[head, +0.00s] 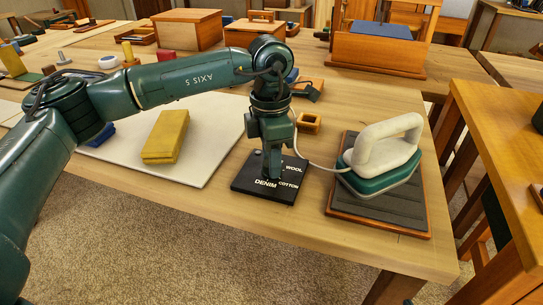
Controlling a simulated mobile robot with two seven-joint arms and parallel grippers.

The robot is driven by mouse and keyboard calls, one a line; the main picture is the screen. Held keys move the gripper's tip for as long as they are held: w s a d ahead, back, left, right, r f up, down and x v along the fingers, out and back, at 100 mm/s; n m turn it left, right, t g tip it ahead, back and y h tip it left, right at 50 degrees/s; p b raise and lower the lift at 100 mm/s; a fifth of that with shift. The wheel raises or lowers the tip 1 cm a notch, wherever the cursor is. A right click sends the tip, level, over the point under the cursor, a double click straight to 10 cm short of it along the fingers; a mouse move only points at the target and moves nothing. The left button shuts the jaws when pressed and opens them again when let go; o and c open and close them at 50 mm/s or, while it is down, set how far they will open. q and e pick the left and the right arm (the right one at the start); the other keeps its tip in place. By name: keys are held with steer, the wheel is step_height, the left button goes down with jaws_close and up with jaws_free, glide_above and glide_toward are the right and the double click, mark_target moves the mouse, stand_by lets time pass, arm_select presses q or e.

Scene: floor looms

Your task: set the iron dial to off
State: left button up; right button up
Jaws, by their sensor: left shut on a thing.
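The iron (382,160), with a cream handle and a green base, rests on a dark pad with a wooden rim (380,211) at the right end of the table. The dial's pointing direction and any off mark are hidden. A pale cord runs from near the plate to the iron. My right gripper is not in view.
A yellow block (166,136) lies on a white board (212,160) left of the plate. A small wooden box (308,123) stands behind the plate. Larger wooden boxes (187,30) stand at the back. The table's front strip is clear.

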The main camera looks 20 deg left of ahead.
arm_select(q)
steer(key=shift+f, duration=0.1)
stand_by(0.3)
steer(key=o, duration=1)
steer(key=shift+c, duration=0.2)
step_height(320, 180, up, 13)
steer(key=p, duration=0.2)
steer(key=shift+w+a, duration=0.2)
steer(key=shift+w, duration=0.05)
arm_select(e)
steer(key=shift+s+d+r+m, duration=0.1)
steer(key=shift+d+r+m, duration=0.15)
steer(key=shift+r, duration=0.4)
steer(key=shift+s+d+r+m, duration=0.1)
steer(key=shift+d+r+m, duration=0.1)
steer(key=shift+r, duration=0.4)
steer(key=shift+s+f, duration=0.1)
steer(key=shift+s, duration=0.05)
